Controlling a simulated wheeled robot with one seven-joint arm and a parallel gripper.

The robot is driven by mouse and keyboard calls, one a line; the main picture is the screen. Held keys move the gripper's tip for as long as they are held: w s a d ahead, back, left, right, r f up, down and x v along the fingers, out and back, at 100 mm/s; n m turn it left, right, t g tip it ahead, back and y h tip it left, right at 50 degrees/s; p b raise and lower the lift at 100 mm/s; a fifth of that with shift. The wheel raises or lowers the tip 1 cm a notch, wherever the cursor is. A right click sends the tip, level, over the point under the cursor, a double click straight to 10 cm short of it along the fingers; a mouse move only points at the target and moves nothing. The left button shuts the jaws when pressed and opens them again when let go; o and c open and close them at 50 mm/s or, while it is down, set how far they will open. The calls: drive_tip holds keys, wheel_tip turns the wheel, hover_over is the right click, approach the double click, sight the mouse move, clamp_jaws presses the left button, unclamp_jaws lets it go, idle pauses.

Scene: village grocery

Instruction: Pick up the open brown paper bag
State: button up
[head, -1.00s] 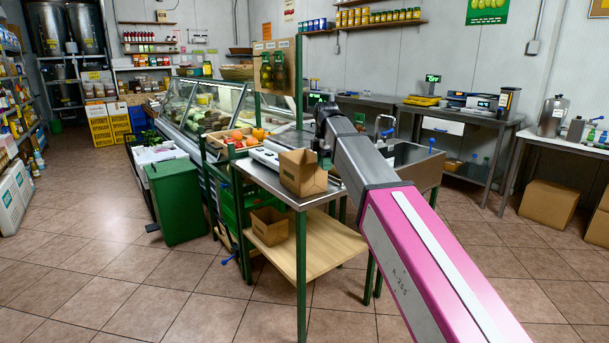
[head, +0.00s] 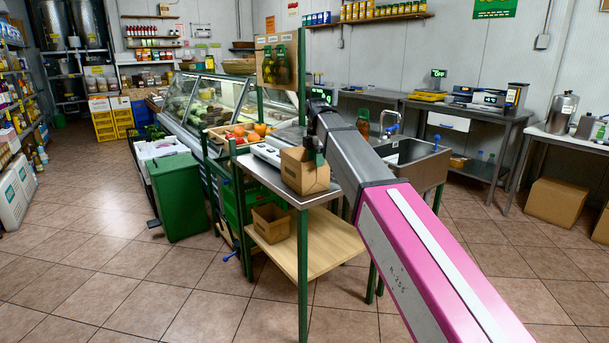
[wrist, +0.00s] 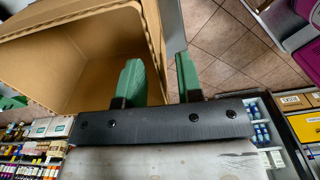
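The open brown paper bag (head: 303,172) stands upright on the steel top of a green-legged table. My gripper (head: 317,158) is at its upper right edge, reaching down from the right. In the wrist view the bag (wrist: 85,60) fills the upper left, with its open inside facing the camera. My gripper (wrist: 158,82) shows two green fingers apart. The left finger is in front of the bag's inside and the right finger is outside, with the bag's wall between them. A gap shows beside the right finger. The fingertips are partly hidden in the head view.
The table (head: 265,178) also carries a scale (head: 266,153) behind the bag. A smaller open brown box (head: 269,220) sits on its wooden lower shelf. A crate of vegetables (head: 238,136) and a green bin (head: 178,195) are left; a sink (head: 415,150) is right.

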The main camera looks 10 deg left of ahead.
wheel_tip(320, 180, down, 4)
drive_tip(key=shift+w, duration=0.1)
clamp_jaws()
drive_tip(key=shift+r, duration=0.15)
